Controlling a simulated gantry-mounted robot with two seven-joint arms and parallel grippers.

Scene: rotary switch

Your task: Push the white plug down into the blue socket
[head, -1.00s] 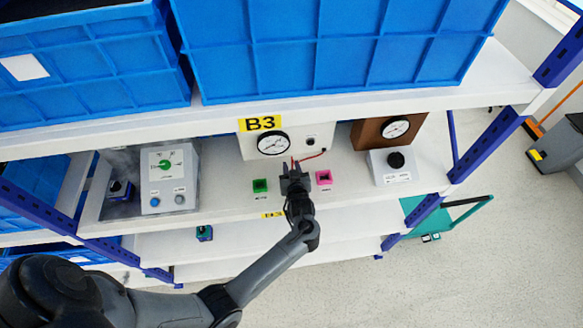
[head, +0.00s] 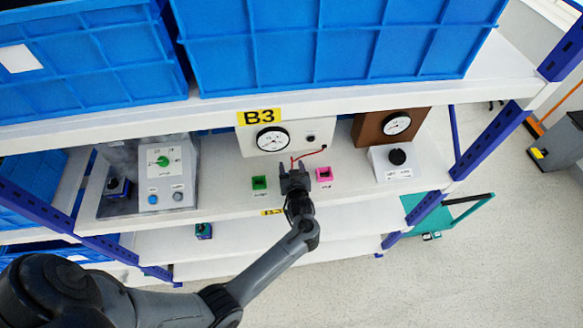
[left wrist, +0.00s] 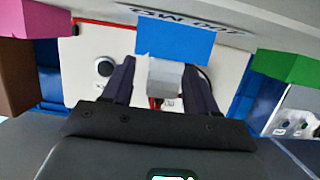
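My left gripper (head: 294,166) is over the middle shelf, between a green socket (head: 259,183) and a pink socket (head: 324,174). In the left wrist view the white plug (left wrist: 166,80) sits between its two dark fingers, which look shut on it. A red wire runs from the plug. The blue socket (left wrist: 175,45) shows just beyond the plug and fingertips. I cannot tell how far the plug is inside it. In the head view my gripper hides the plug and blue socket. My right gripper is not in view.
A white gauge box (head: 295,137) stands behind, with the red wire (head: 310,154) leading to it. A black-knob box (head: 397,165) is to the right, a grey control box (head: 164,185) to the left. The upper shelf (head: 340,98) with blue crates (head: 330,45) overhangs.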

